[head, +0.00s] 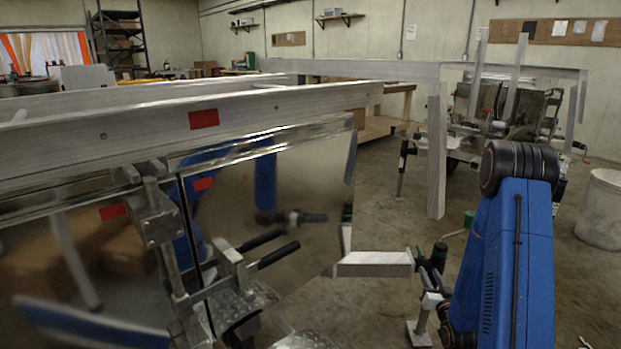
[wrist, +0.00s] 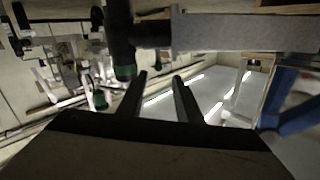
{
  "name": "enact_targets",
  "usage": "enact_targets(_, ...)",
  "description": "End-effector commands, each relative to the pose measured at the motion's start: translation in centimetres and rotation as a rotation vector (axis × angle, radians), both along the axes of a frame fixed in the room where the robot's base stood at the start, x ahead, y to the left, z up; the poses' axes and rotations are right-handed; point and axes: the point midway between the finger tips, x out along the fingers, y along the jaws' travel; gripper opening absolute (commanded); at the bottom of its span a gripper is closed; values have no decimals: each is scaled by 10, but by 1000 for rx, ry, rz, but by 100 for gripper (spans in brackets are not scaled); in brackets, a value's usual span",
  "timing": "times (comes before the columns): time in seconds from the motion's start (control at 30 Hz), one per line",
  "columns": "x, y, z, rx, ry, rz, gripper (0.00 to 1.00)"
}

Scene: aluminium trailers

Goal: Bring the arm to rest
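My blue arm (head: 515,265) with a black joint at its top stands at the right of the head view. Its lower part runs down beside a dark and green part (head: 438,256) at the end of a short aluminium profile; I cannot tell whether they touch. My gripper (wrist: 160,76) shows in the wrist view, its two dark fingers apart with nothing between them, so it is open and empty. I cannot make out the gripper in the head view. In the wrist view, a dark cylinder with a green end (wrist: 122,50) lies close beyond the left finger.
A long aluminium trailer beam (head: 260,112) with red patches crosses the left, above a shiny panel (head: 290,195) and black-handled clamps (head: 265,248). Another trailer frame (head: 437,150) stands behind. A pale bin (head: 602,210) is at right. A grey beam (wrist: 240,33) crosses the wrist view's top.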

Motion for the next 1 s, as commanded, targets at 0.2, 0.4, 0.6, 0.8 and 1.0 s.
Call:
enact_targets(0.2,10,14,29,-41,93,14,32)
enact_targets(0.4,12,29,56,-74,197,20,32)
enact_targets(0.6,4,44,83,-101,298,24,32)
enact_targets(0.8,-13,60,109,-119,398,26,32)
enact_targets(1.0,-38,77,135,-131,494,30,32)
